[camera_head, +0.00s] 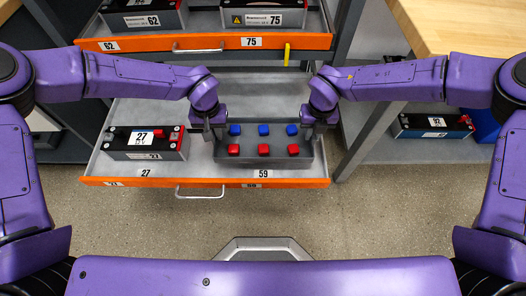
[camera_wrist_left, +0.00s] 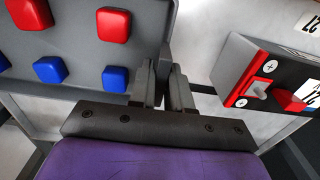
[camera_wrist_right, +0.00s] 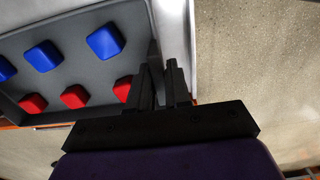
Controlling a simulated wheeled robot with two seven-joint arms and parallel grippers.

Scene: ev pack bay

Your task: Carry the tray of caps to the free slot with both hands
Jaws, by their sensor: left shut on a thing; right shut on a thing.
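The grey tray of caps (camera_head: 262,162) sits in the right part of the lower open drawer, above the label 59. It holds a row of blue caps (camera_head: 264,130) behind a row of red caps (camera_head: 264,149). My left gripper (camera_head: 216,133) is shut on the tray's left wall, which also shows in the left wrist view (camera_wrist_left: 167,30). My right gripper (camera_head: 312,128) is shut on the tray's right wall, seen in the right wrist view (camera_wrist_right: 150,50). The tray looks level. I cannot tell whether its underside touches the drawer floor.
The lower drawer (camera_head: 110,182) has an orange front edge. A battery module labelled 27 (camera_head: 143,155) stands left of the tray. The upper drawer (camera_head: 200,43) holds modules 62 (camera_head: 141,20) and 75 (camera_head: 262,18). Another module (camera_head: 432,126) stands on a shelf at right, below a wooden bench (camera_head: 470,28).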

